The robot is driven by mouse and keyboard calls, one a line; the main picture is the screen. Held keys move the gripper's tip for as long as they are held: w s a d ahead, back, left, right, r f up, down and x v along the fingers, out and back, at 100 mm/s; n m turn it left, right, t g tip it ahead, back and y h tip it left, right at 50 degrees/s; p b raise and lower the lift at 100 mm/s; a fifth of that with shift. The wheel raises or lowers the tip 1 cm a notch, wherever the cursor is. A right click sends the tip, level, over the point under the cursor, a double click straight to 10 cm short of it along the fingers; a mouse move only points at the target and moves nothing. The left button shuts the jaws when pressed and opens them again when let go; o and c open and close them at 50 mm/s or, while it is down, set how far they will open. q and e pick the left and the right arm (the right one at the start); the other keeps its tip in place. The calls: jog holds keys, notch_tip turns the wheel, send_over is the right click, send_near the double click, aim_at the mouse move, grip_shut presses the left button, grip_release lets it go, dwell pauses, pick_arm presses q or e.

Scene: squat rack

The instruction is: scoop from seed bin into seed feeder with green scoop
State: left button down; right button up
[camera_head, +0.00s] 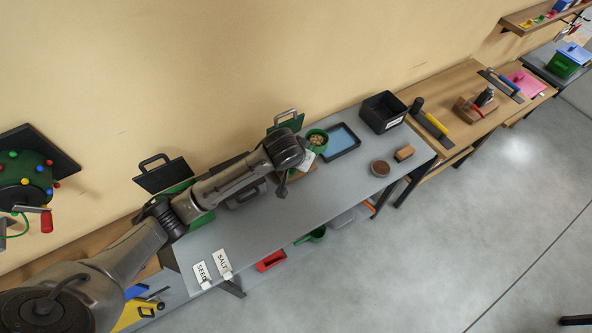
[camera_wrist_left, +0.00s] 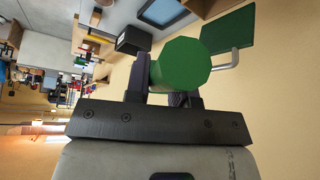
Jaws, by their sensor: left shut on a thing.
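The green scoop (camera_head: 317,136) is round, with tan, seed-like contents showing in the head view. In the left wrist view, the scoop's green underside (camera_wrist_left: 180,65) sits between the two fingers. My left gripper (camera_wrist_left: 160,98) is shut on it; in the head view, my wrist hides most of the fingers. The scoop is beside an open green lid (camera_head: 285,122) with a handle. A bin below that lid is mostly hidden by my arm, so I cannot tell whether it holds seed. I cannot clearly identify the seed feeder. My right gripper is not in view.
A blue-bottomed black tray (camera_head: 342,141), a black box (camera_head: 383,112), a brown-filled bowl (camera_head: 380,168) and a wooden block (camera_head: 404,153) stand right of the scoop. SEED (camera_head: 202,274) and SALT (camera_head: 222,263) labels hang at the front edge. The table's middle front is clear.

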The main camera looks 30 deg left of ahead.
pick_arm(q)
jog(key=w+a+f+n+y+b, duration=0.1)
jog(key=w+a+f+n, duration=0.1)
jog(key=f, duration=0.4)
jog(key=w+a+f+n+y+b, duration=0.1)
jog(key=w+a+f+n, duration=0.1)
jog(key=f, duration=0.5)
jog(key=w+a+f+n+y+b, duration=0.1)
jog(key=w+a+f+b, duration=0.1)
jog(key=a+f, duration=0.2)
notch_tip(320, 180, down, 2)
jog(key=shift+a+f+n+g, duration=0.25)
jog(key=shift+n+g, duration=0.05)
jog(key=shift+n, duration=0.1)
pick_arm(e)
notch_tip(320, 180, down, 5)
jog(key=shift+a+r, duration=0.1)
pick_arm(q)
jog(key=shift+r+g+h+p, duration=0.5)
jog(key=shift+r+g+p, duration=0.55)
jog(key=shift+p, duration=0.7)
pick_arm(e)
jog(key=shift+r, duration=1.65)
